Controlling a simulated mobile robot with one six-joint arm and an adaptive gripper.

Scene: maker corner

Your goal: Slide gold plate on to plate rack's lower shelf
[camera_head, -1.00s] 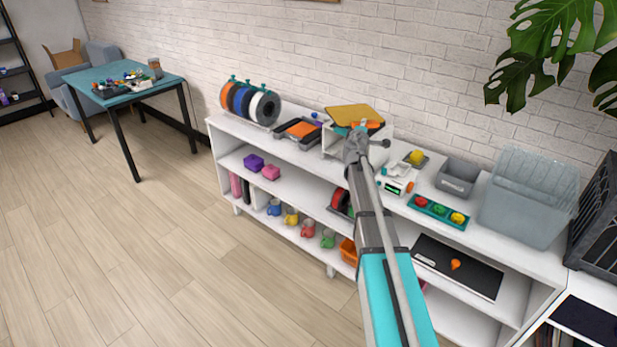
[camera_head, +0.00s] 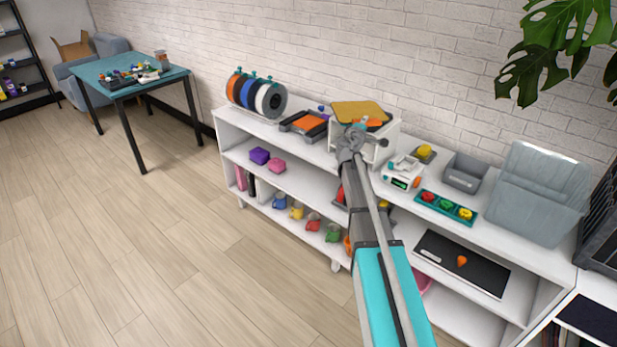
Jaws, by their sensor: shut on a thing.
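The gold plate (camera_head: 352,111) shows at the back of the white shelf unit, at the far end of my arm. The white plate rack (camera_head: 391,140) stands on the unit's top, and the plate overlaps its upper part. My gripper (camera_head: 366,123) is shut on the plate's near side; orange parts show just under the plate there. My wrist and arm hide the front of the rack, so its lower shelf is mostly hidden. I cannot tell whether the plate touches the rack.
Left of the rack are an orange-and-black tray (camera_head: 304,125) and several filament spools (camera_head: 257,95). To the right are a small white device (camera_head: 402,173), a grey bin (camera_head: 464,172), a teal tray (camera_head: 428,208) with coloured pieces and a large clear bin (camera_head: 540,193).

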